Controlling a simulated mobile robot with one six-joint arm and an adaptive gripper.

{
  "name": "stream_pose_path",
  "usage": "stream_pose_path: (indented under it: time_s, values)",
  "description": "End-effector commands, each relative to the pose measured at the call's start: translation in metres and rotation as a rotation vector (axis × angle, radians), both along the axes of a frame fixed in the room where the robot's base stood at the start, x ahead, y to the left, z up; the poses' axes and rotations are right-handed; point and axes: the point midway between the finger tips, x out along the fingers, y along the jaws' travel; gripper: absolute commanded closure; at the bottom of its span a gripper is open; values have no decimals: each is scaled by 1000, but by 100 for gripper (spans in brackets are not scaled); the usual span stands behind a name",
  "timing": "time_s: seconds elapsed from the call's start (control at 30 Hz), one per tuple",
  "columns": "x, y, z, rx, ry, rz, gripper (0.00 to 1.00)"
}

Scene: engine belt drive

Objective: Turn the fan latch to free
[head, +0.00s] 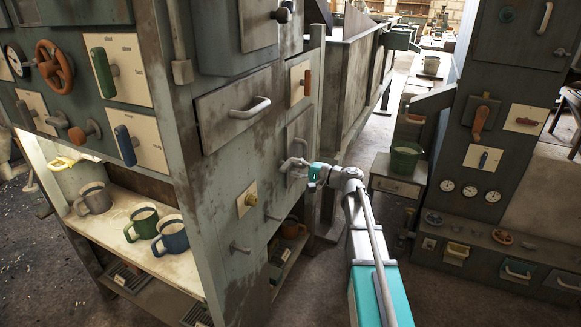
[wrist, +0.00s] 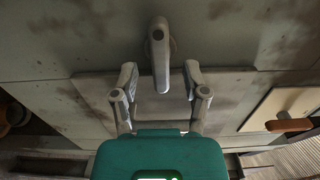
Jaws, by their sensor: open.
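A grey lever (wrist: 159,50), which I take to be the fan latch, stands out from a stained grey panel in the wrist view. It hangs from a round base and points toward me. My gripper (wrist: 159,77) is open, with one finger on each side of the lever's near end. A gap shows on both sides, and I see no contact. In the head view my gripper (head: 291,168) is at the side of the grey cabinet, in front of a raised plate (head: 300,130). There the fingers partly hide the lever, and no label for it is readable.
An orange handle (head: 307,83) and a drawer (head: 233,112) with a grey pull are above my gripper. A small stand (head: 397,188) with a green bucket (head: 404,158) is to the right.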

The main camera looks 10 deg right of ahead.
Motion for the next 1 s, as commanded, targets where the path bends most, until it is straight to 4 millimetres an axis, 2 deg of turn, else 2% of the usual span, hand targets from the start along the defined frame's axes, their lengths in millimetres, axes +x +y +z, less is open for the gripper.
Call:
stream_pose_path:
  time_s: [0.2,0.6,0.67,0.9,0.93,1.0]
  values:
    - [11,15,0,0,0,1,41]
    - [13,19,0,0,0,0,41]
    - [13,19,0,0,0,0,51]
    - [13,19,0,0,0,1,95]
    - [13,19,0,0,0,1,100]
    - [13,19,0,0,0,1,100]
